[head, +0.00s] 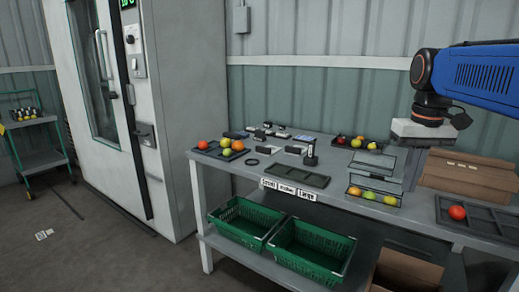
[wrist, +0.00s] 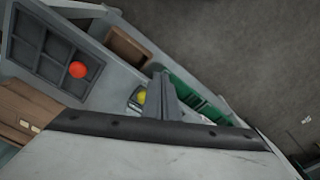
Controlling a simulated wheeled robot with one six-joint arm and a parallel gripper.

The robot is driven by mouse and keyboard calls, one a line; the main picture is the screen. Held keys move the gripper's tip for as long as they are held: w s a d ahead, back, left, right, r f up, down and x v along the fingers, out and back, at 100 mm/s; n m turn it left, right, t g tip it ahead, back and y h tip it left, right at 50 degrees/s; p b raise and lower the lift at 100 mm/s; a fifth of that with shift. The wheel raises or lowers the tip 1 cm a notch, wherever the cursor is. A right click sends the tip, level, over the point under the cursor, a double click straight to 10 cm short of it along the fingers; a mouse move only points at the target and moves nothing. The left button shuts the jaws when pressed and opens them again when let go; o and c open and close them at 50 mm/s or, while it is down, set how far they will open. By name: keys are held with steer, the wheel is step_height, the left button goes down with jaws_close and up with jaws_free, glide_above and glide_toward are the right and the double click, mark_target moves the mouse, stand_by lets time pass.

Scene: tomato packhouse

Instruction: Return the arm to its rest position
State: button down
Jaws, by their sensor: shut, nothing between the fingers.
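My blue arm reaches in from the upper right of the head view, above the right end of the table (head: 222,166). My gripper (head: 424,134) hangs below it, clear of the table top and over the cardboard box area. In the wrist view the gripper's fingers (wrist: 166,96) show as a narrow grey piece beyond its pale body, together and with nothing held. The fingertips are hard to make out in the head view.
A brown cardboard box (head: 468,172) stands under my gripper. A dark compartment tray (head: 482,217) holds one red tomato (head: 457,212). A wire basket (head: 390,198) holds several fruits. Green crates (head: 310,252) sit on the lower shelf. Floor at the left is mostly clear.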

steer(key=s+a+f+t, duration=0.2)
steer(key=s+a+f, duration=0.1)
steer(key=s+f, duration=0.5)
steer(key=s+a+f+t, duration=0.2)
steer(key=s+a+f, duration=0.2)
steer(key=s+f, duration=0.4)
step_height(320, 180, down, 4)
steer(key=shift+s+f+n, duration=0.1)
steer(key=shift+s+n, duration=0.1)
steer(key=shift+n, duration=0.1)
